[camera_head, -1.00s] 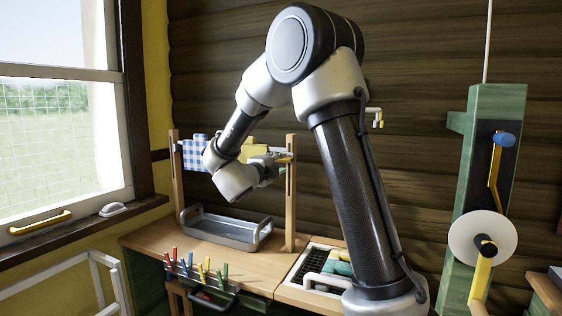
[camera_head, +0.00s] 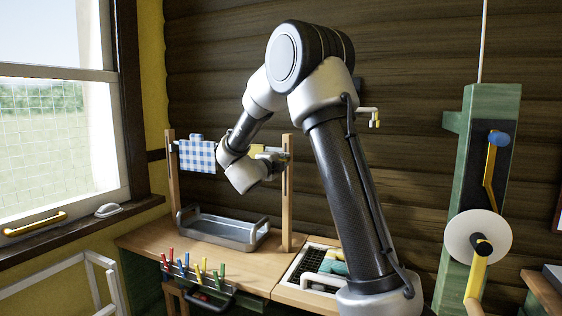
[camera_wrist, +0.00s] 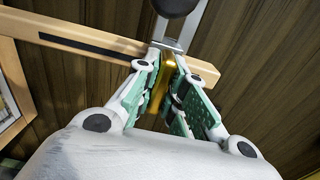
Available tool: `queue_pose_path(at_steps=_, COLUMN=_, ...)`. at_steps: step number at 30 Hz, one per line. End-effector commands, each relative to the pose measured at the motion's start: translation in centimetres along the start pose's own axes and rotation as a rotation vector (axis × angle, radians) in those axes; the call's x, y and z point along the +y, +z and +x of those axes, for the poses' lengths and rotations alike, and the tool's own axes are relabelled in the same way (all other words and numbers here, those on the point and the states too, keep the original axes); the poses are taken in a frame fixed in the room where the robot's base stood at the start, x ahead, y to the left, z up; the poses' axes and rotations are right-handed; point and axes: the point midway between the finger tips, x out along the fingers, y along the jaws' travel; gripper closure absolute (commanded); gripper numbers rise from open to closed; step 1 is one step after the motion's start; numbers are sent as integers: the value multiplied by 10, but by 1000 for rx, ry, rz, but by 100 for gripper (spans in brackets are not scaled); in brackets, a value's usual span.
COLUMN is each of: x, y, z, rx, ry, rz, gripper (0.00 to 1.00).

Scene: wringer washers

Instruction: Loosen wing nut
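My gripper (camera_wrist: 164,72) is up at the slotted right wooden post (camera_head: 287,205) of the stand. In the wrist view its two green-padded fingers lie on either side of a gold-yellow piece (camera_wrist: 162,88), which looks like the wing nut. The fingers are close to it, but whether both press on it cannot be told. The slotted wooden post (camera_wrist: 60,36) passes behind the fingers. A grey metal part with a dark round knob (camera_wrist: 175,6) shows beyond the tips. In the head view my gripper (camera_head: 272,158) is small and the nut cannot be made out.
A blue checked cloth (camera_head: 197,157) hangs between the posts. Below are a metal tray (camera_head: 222,232), several coloured pegs (camera_head: 200,270) at the bench front and a crate (camera_head: 300,270). A green post with a white disc (camera_head: 474,237) stands right; a window (camera_head: 60,130) is left.

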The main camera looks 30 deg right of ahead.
Motion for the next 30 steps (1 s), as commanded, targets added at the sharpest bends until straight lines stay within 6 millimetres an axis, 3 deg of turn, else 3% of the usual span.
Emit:
queue_pose_path(at_steps=14, x=1, y=0, z=0, rx=0, ry=2, rz=-106, gripper=100)
queue_pose_path(at_steps=30, x=1, y=0, z=0, rx=-1, ry=2, rz=-584, gripper=100)
